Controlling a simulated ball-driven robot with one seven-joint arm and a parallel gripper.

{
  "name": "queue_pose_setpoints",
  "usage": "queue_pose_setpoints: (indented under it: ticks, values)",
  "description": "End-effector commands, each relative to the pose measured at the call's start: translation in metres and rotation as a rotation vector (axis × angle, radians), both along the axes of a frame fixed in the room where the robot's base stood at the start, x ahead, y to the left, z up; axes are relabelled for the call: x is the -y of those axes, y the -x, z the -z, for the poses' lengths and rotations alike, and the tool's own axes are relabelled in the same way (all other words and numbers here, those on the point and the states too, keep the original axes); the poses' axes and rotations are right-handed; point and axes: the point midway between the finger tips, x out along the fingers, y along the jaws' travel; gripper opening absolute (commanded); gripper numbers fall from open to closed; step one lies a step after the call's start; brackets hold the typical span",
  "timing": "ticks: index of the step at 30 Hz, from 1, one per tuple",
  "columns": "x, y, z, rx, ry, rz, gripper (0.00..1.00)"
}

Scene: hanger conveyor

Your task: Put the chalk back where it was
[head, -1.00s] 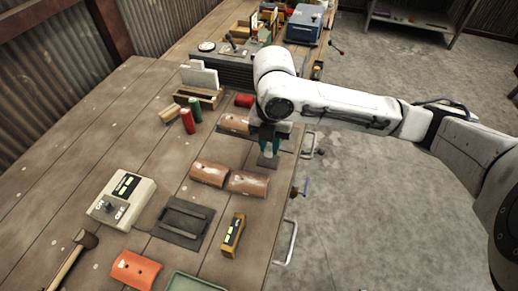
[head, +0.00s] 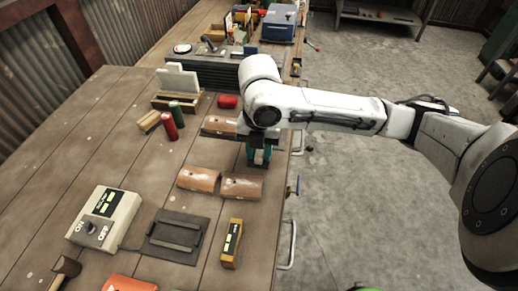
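No piece in view can be named as the chalk with certainty. My gripper (head: 258,163) points down over the bench's right part, just beyond the brown curved tiles (head: 242,187). Its teal and dark fingers are small and partly under the wrist. I cannot tell whether they hold anything.
A wooden holder (head: 178,103) with pale slabs stands behind the sticks, near a red roll (head: 227,101). An ON/OFF box (head: 104,218), a dark tray (head: 178,236) and a yellow device (head: 232,243) lie nearer. The bench's left side is mostly clear.

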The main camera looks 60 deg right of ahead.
Motion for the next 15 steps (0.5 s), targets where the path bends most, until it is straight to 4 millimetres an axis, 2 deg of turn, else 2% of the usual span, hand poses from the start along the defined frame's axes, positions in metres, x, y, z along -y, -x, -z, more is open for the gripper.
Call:
queue_pose_setpoints:
  ticks: [4,11,15]
  values:
    - [0.0000,0.0000,-0.0001,0.000,0.000,0.000,0.48]
    - [0.0000,0.0000,-0.0012,0.000,0.000,0.000,0.48]
    - [0.0002,-0.0004,-0.0099,0.001,0.001,0.000,0.48]
